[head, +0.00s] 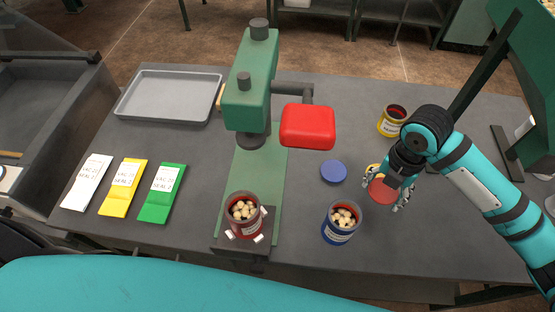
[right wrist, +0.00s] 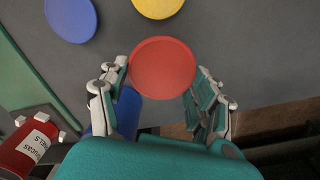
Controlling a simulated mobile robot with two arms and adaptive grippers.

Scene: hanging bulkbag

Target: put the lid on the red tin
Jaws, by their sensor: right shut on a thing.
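The red tin (head: 246,229) stands upright and open at the foot of the green machine, full of pale round pieces, with white clamp pads around it. It also shows at the lower left of the right wrist view (right wrist: 28,148). My right gripper (head: 385,192) is shut on the red lid (head: 381,189), right of the blue tin and well right of the red tin. In the right wrist view the red lid (right wrist: 162,67) sits between the fingertips, seen face on, above the table. My left gripper is in neither view.
An open blue tin (head: 339,234) stands between the red tin and my right gripper. A blue lid (head: 333,171) and a partly hidden yellow lid (right wrist: 157,6) lie behind. The machine's red head (head: 307,127) overhangs the table. A yellow tin (head: 389,127) stands farther back.

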